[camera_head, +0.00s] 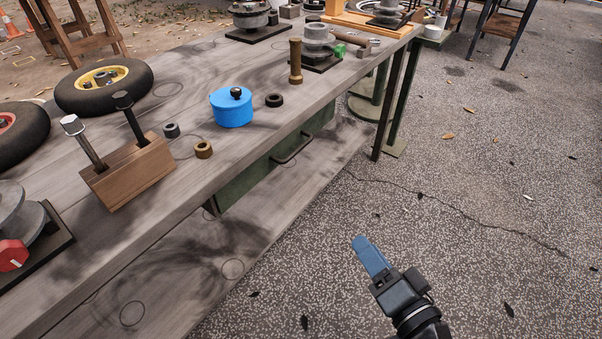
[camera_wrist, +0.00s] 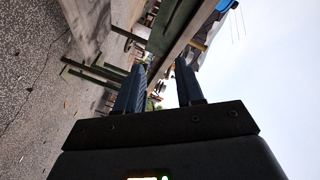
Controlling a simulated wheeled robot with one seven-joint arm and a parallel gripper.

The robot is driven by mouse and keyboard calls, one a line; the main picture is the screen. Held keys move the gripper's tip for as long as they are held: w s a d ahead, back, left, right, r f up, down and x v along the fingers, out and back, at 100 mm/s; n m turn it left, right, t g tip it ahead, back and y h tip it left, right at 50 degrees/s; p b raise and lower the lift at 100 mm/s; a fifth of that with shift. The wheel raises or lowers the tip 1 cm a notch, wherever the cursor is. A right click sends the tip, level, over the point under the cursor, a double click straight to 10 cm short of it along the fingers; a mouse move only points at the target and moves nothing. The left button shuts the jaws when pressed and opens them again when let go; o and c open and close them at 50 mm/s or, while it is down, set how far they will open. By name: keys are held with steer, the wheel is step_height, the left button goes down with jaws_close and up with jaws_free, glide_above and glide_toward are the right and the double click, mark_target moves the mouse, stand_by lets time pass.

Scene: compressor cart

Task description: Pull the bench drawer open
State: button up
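The bench drawer (camera_head: 250,180) is a dark green box front under the bench top, with a dark bar handle (camera_head: 292,148) on its face. It looks shut, its front under the edge of the worktop. My gripper (camera_head: 362,246) is out over the paved floor, to the right of and apart from the drawer and handle. In the wrist view its two blue fingers (camera_wrist: 160,80) stand apart with nothing between them. A green panel (camera_wrist: 165,28), probably the drawer front, shows beyond the fingers in that tilted view; I cannot make out the handle there.
The grey wooden bench (camera_head: 235,175) carries a blue lidded pot (camera_head: 232,112), a wooden block (camera_head: 130,175) with two bolts, wheels (camera_head: 104,84) and pulleys. A lower shelf (camera_head: 200,265) lies beneath the drawer. Green legs (camera_head: 390,110) stand at the far end. Floor around my gripper is clear.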

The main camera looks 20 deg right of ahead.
steer(key=w+m+t+y+b, duration=0.2)
steer(key=w+m+b, duration=0.4)
steer(key=w, duration=2.2)
steer(key=shift+w+a+f+t+y+b, duration=0.25)
steer(key=shift+t+b, duration=0.25)
steer(key=shift+b, duration=0.9)
steer(key=shift+c, duration=0.3)
jaws_close()
